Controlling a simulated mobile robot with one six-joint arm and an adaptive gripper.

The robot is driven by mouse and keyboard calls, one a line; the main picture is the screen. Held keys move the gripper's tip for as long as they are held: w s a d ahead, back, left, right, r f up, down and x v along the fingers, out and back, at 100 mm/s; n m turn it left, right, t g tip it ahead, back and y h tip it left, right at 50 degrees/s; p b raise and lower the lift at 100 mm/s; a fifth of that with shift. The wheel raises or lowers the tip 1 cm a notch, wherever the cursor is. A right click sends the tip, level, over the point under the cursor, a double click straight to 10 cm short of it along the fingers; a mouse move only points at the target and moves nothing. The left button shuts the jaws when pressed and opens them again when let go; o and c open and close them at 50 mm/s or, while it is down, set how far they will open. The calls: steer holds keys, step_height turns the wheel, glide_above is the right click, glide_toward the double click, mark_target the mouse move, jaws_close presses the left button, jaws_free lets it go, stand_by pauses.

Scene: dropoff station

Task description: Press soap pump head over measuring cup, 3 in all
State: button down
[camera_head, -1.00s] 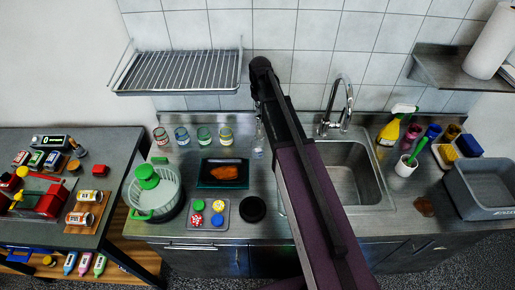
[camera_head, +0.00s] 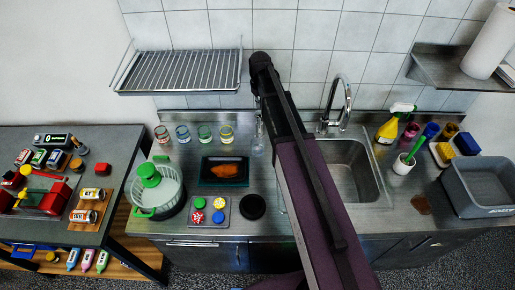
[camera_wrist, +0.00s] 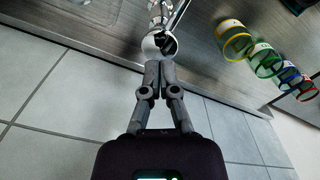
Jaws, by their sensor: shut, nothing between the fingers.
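A clear, slim bottle (camera_head: 258,140) stands on the steel counter just left of my arm in the head view; its top is hard to make out. In the wrist view a clear and whitish object with a round, pale rim (camera_wrist: 153,46) and a dark middle lies just beyond my fingertips. I cannot tell whether this is the soap pump or the measuring cup, nor whether the fingers touch it. My gripper (camera_wrist: 152,66) is shut and empty, its two grey fingertips together. In the head view my arm hides the fingers. No measuring cup is clearly recognisable.
Several coloured-rim glasses (camera_head: 204,134) stand left of the bottle, also in the wrist view (camera_wrist: 234,42). A dark tray (camera_head: 224,181) and round black disc (camera_head: 252,207) lie in front. The sink (camera_head: 350,170) and faucet (camera_head: 338,105) are right; a wire rack (camera_head: 180,72) hangs above.

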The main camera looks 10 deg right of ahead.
mark_target(260, 113)
steer(key=shift+f+b, duration=2.3)
steer(key=shift+r, duration=0.2)
steer(key=shift+r+p, duration=2.1)
steer(key=shift+p, duration=0.25)
steer(key=shift+r, duration=0.1)
step_height(260, 113, up, 6)
steer(key=p, duration=0.6)
steer(key=s+f+m+b, duration=0.2)
steer(key=s+f+b, duration=0.3)
steer(key=s, duration=0.6)
steer(key=s+f+m+b, duration=0.1)
steer(key=s+f+b, duration=0.5)
steer(key=s, duration=0.6)
steer(key=shift+f+m, duration=0.25)
steer(key=shift+m, duration=0.15)
steer(key=shift+s, duration=0.1)
